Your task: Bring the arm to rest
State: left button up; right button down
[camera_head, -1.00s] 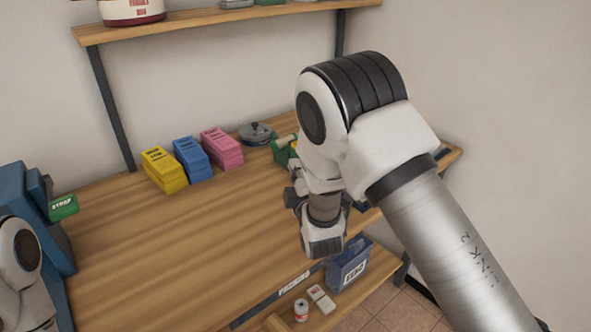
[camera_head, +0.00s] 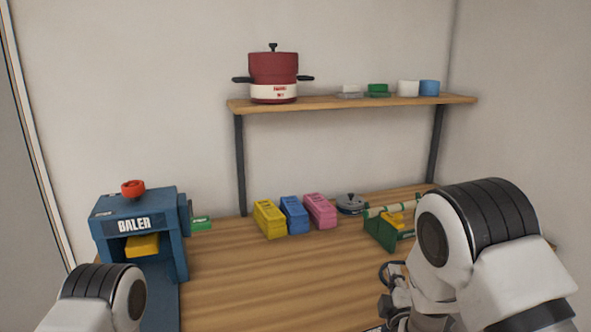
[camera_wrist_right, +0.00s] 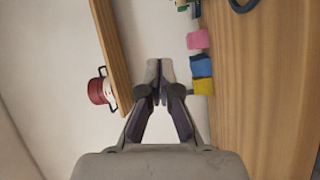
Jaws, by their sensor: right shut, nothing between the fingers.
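My right arm (camera_head: 455,240) stands at the lower right of the head view, with its rounded white and black joint raised in front of the table's right side. Its wrist (camera_head: 402,300) hangs below that joint at the picture's lower edge, partly hidden. In the right wrist view my right gripper (camera_wrist_right: 159,68) is shut, its fingertips together and nothing between them. Behind it in that view is the wall. My left arm (camera_head: 105,300) shows only as a rounded joint at the lower left; its gripper is out of view.
A blue baler (camera_head: 135,212) holding a yellow block stands at the table's left. Yellow (camera_head: 269,218), blue (camera_head: 294,214) and pink (camera_head: 320,210) boxes, a grey lid (camera_head: 350,205) and a green holder (camera_head: 383,234) line the back. A red pot (camera_head: 273,75) is on the shelf (camera_head: 350,104). The table's middle is clear.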

jog(key=s+d+f+m+g, duration=0.15)
jog(key=s+f, duration=0.25)
jog(key=f, duration=0.4)
jog(key=s+d+f+g, duration=0.2)
jog(key=s+f+g, duration=0.1)
jog(key=s+f, duration=0.3)
jog(key=s+d+f+m+g, duration=0.1)
jog(key=s+f+g, duration=0.2)
jog(key=f, duration=0.6)
jog(key=s+f+m+g, duration=0.3)
jog(key=s+m, duration=0.1)
jog(key=s, duration=0.5)
jog(key=s+a+f+m+g+y, duration=0.1)
jog(key=s+f+m+g, duration=0.2)
jog(key=s, duration=0.5)
jog(key=s+f+m+g+y, duration=0.1)
jog(key=s+f+m+g, duration=0.2)
jog(key=s, duration=0.6)
jog(key=shift+s+a+m+g, duration=0.15)
jog(key=shift+s+m+g, duration=0.2)
jog(key=shift+m+g, duration=0.8)
jog(key=shift+s, duration=0.1)
